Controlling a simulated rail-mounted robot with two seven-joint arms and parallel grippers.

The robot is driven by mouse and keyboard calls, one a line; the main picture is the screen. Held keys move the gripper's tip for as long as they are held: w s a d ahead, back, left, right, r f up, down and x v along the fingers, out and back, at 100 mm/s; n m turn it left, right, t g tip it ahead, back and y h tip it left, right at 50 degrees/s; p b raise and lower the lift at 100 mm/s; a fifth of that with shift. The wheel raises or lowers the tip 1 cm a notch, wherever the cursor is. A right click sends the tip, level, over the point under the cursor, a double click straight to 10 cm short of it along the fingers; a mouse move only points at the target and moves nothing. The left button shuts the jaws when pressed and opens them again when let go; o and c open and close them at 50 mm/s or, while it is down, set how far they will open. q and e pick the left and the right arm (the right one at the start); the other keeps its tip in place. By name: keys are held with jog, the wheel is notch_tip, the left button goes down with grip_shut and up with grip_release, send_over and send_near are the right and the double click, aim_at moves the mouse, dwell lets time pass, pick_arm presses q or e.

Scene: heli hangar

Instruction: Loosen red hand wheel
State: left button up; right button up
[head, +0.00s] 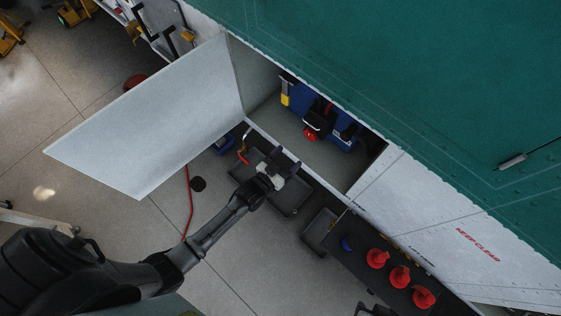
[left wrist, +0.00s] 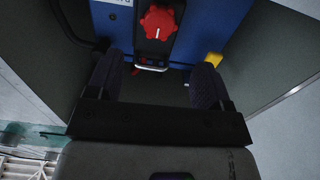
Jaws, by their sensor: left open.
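The red hand wheel (head: 310,134) is on the front of a blue unit (head: 346,136) inside an open bay. In the left wrist view the red hand wheel (left wrist: 158,22) shows at the top centre, lobed, with a white mark, on a dark panel. My left gripper (head: 271,159) is outside the bay, below and left of the wheel, apart from it. In the left wrist view my left gripper (left wrist: 158,82) is open, its fingers spread, with nothing between them. My right gripper is not in view.
A pale door panel (head: 150,115) stands open left of the bay. Grey trays (head: 291,196) lie below the opening. Several red objects (head: 400,276) stand on a dark surface at lower right. In the left wrist view a yellow part (left wrist: 213,59) is right of the wheel.

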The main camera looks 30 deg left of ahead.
pick_arm(q)
jog(key=shift+s+a, duration=0.15)
jog(key=shift+s, duration=0.65)
jog(key=shift+s+a, duration=0.1)
jog(key=shift+s, duration=0.65)
